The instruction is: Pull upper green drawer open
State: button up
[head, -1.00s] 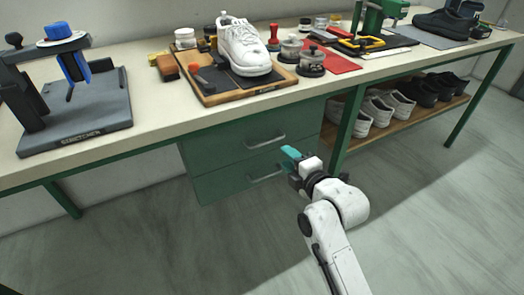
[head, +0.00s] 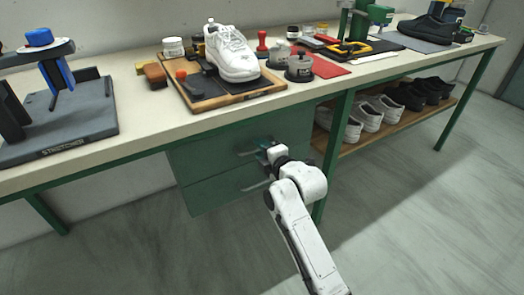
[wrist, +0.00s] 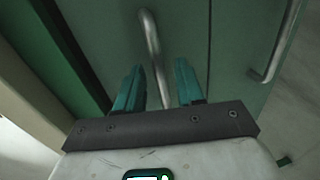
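The upper green drawer (head: 205,153) is under the workbench and looks shut. Its metal bar handle (head: 246,153) is partly hidden by my gripper (head: 266,144), which is right at the drawer front. In the wrist view my gripper (wrist: 158,88) is open, with two teal fingers apart. The upper drawer's handle (wrist: 151,45) runs between the fingers in that view, with a gap on each side. I cannot tell how deep it sits between them. The lower green drawer (head: 212,195) looks shut, and its handle (wrist: 278,45) is to the right in the wrist view.
The workbench (head: 135,140) carries a white shoe (head: 232,55) on a wooden board, a stretcher (head: 70,125) and tools. A green leg (head: 335,140) and a lower shelf of shoes (head: 380,135) are right of the drawers. The floor in front is clear.

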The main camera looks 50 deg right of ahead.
jog(key=shift+c, duration=0.5)
grip_shut()
jog(key=shift+s, duration=0.1)
